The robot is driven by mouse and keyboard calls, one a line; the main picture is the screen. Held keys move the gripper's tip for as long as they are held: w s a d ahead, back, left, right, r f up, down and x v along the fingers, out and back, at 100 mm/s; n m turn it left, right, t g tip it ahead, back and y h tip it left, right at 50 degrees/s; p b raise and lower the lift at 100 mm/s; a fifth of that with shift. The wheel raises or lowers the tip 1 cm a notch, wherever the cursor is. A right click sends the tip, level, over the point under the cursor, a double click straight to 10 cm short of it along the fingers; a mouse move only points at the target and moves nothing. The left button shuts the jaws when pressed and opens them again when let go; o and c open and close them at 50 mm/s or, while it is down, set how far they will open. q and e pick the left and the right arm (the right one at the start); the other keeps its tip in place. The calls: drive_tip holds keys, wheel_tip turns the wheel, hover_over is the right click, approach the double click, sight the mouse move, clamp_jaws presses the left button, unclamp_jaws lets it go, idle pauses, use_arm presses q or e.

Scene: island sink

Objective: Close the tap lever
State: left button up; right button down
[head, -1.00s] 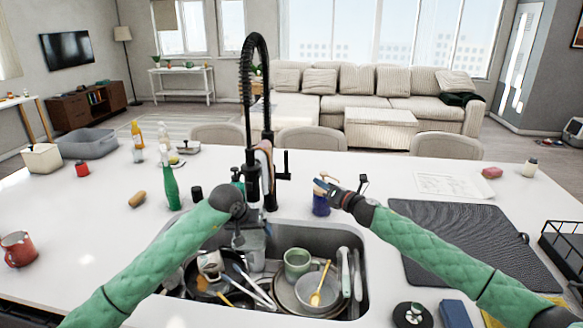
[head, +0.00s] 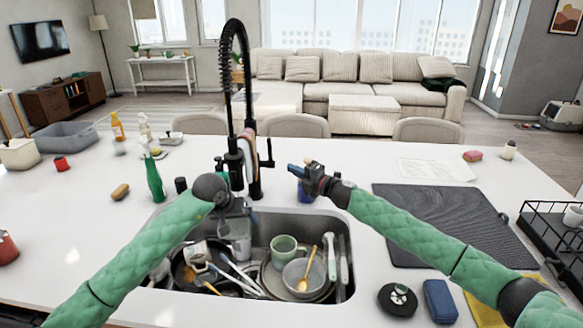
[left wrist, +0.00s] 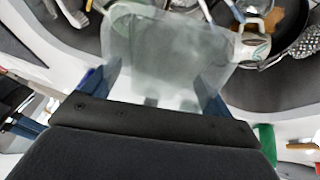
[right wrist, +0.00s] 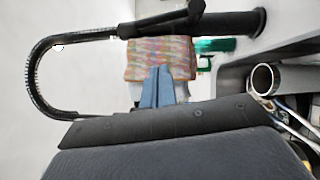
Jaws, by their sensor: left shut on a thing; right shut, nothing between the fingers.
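The black tap (head: 233,130) with its spring hose stands behind the sink. Its lever (head: 267,154) sticks up on the right side; in the right wrist view the lever (right wrist: 165,19) shows above the patterned cloth. My right gripper (head: 292,170) is shut and empty, just right of the lever and apart from it in the head view. Its blue fingertips (right wrist: 160,82) overlap the cloth in the right wrist view. My left gripper (left wrist: 155,90) is shut on a clear cup (left wrist: 165,45), held over the sink's back left; the cup (head: 239,245) partly shows in the head view.
The sink (head: 343,225) holds bowls, a green mug (head: 287,248) and utensils. A patterned cloth (right wrist: 160,58) hangs on the tap. A green bottle (head: 155,180) is left of the tap; a dark mat (head: 440,220) lies right.

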sight(270, 153)
drive_tip(key=w+a+r, duration=0.1)
drive_tip(key=w+a, duration=0.6)
drive_tip(key=w, duration=0.1)
drive_tip(key=shift+w+r, duration=0.15)
drive_tip(key=shift+w, duration=0.1)
drive_tip(key=shift+a, duration=0.1)
drive_tip(key=shift+r, duration=0.1)
